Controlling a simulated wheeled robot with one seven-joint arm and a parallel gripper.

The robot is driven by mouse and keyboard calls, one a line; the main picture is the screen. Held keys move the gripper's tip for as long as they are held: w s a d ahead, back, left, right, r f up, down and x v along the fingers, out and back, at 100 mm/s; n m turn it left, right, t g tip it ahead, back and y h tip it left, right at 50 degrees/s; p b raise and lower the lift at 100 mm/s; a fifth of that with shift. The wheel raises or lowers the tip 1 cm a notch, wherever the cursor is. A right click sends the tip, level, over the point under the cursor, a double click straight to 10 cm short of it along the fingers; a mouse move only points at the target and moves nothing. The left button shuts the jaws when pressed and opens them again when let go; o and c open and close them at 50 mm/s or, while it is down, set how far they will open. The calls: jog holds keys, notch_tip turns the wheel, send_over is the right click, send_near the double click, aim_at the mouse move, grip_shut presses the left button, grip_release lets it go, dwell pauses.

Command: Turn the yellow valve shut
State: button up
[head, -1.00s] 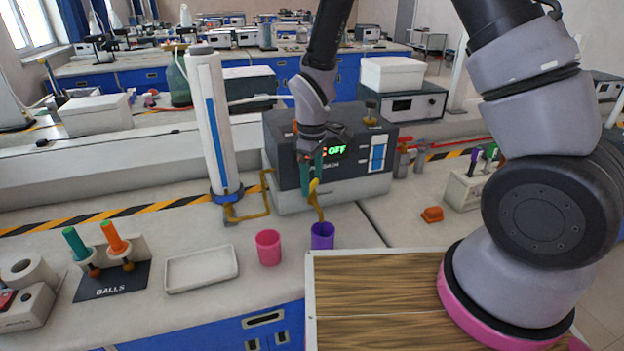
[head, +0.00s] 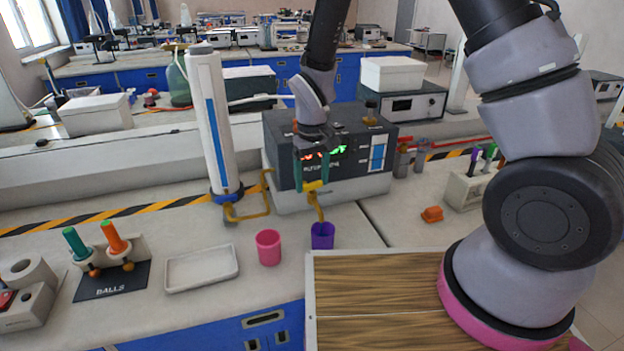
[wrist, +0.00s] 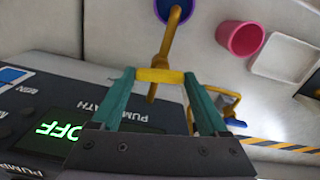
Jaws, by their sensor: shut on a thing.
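The yellow valve handle (head: 314,186) sits on top of a yellow spout in front of the dark pump box (head: 345,150). It also shows in the wrist view (wrist: 160,76), lying crosswise between my two teal fingers. My gripper (head: 311,182) points down and is shut on the handle, with one finger at each end. The spout (wrist: 172,40) curves down into a purple cup (head: 322,236). The pump's display shows a green OFF (wrist: 60,131) in the wrist view; my gripper partly covers the display in the head view.
A pink cup (head: 269,247) and a white tray (head: 201,268) stand left of the purple cup. A white column (head: 212,125) with yellow piping stands left of the pump. A wooden-topped surface (head: 375,294) is in front.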

aim_at(312, 183)
jog(key=shift+m, duration=1.1)
jog(key=o, duration=1.2)
jog(key=shift+o, duration=0.2)
jog(key=shift+r, duration=0.1)
notch_tip(312, 183, up, 11)
